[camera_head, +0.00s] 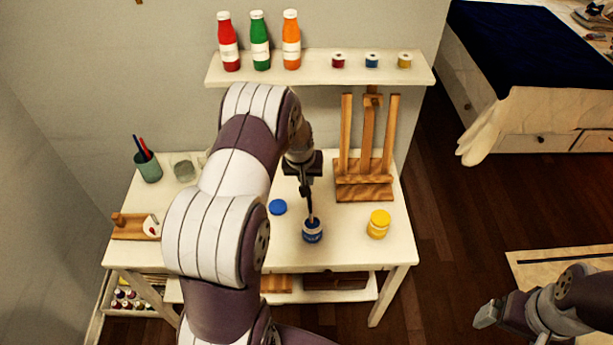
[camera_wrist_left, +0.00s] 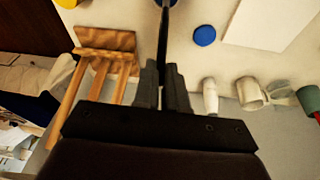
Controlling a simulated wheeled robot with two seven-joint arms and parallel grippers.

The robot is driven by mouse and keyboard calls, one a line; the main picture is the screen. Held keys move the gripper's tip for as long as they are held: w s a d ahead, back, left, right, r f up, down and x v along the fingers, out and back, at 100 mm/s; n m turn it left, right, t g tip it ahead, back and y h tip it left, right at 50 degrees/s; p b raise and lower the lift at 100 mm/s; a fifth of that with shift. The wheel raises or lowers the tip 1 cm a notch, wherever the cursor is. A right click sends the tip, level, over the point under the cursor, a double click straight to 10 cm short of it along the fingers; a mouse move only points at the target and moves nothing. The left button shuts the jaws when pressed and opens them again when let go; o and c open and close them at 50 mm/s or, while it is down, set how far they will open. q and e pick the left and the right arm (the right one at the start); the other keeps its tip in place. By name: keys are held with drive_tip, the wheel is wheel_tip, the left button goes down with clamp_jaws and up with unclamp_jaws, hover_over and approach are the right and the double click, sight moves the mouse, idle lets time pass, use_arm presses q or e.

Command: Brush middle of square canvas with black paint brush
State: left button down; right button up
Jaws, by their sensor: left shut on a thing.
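My left gripper (camera_head: 306,178) is shut on a thin dark paint brush (camera_head: 310,208) above the white table. The brush points down, with its lower end at the mouth of an open blue paint jar (camera_head: 312,233); its tip is hidden. The left wrist view shows the brush (camera_wrist_left: 164,32) between the fingers (camera_wrist_left: 162,70). A flat white panel (camera_wrist_left: 272,18), likely the canvas, lies on the table in that view; my left arm hides that area in the head view. My right gripper (camera_head: 490,313) hangs at the lower right, away from the table; its jaw opening is unclear.
A wooden easel (camera_head: 366,165) stands empty right of the left gripper. A blue lid (camera_head: 278,207) and yellow jar (camera_head: 378,224) flank the blue jar. A brush cup (camera_head: 149,169) is at the left. A shelf (camera_head: 320,68) with bottles and small jars is behind.

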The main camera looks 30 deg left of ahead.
use_arm(q)
drive_tip(key=shift+f+b, duration=0.3)
drive_tip(key=shift+f, duration=0.1)
idle(0.6)
idle(0.4)
wheel_tip(320, 180, up, 7)
drive_tip(key=p, duration=0.5)
drive_tip(key=shift+f, duration=0.1)
idle(0.6)
